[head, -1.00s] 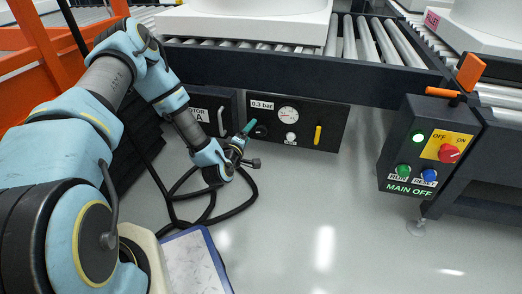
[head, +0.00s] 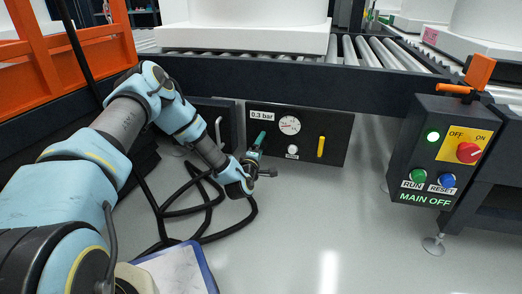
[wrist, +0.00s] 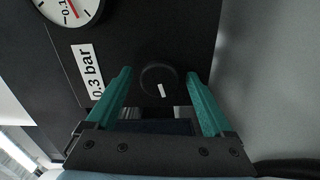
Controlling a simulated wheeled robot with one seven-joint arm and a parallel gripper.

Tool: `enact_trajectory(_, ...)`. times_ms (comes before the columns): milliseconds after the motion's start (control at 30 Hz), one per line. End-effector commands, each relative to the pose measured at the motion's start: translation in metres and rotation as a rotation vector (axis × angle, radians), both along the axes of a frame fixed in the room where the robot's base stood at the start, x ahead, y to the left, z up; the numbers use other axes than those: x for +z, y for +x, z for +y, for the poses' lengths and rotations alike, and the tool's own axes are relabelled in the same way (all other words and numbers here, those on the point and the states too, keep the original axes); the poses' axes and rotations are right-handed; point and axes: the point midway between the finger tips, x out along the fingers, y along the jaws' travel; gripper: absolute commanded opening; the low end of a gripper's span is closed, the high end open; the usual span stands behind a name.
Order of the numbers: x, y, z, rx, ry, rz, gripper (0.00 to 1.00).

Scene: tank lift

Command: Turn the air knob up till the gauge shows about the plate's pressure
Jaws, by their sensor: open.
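The black air knob (wrist: 160,80) with a white mark sits on the dark panel (head: 335,120). The plate (head: 260,116) reads "0.3 bar"; it also shows in the wrist view (wrist: 88,72). The round white gauge (head: 290,125) is right of the plate in the head view; its reading is too small there. In the wrist view the gauge (wrist: 68,8) is cut off, with part of a red needle showing. My gripper (head: 260,143) is at the panel, hiding the knob in the head view. Its teal fingers (wrist: 160,73) are open, one each side of the knob; contact cannot be told.
A yellow lever (head: 321,146) and a small white button (head: 292,150) are on the panel. A control box (head: 433,150) stands at the right, marked "MAIN OFF". A black hose (head: 215,232) coils on the floor below my arm. A clipboard (head: 180,270) is at bottom left.

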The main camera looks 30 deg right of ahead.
Motion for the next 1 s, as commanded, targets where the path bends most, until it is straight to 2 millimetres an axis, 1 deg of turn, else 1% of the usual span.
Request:
enact_trajectory(133, 0.0001, 0.0070, -0.0064, 0.001, -0.001, -0.001, 0.86)
enact_trajectory(400, 0.0011, 0.0080, -0.0072, 0.000, 0.000, 0.000, 0.86)
enact_trajectory(433, 0.0011, 0.0079, -0.0072, 0.000, 0.000, 0.000, 0.85)
enact_trajectory(1000, 0.0006, 0.0078, -0.0068, 0.000, 0.000, 0.000, 0.21)
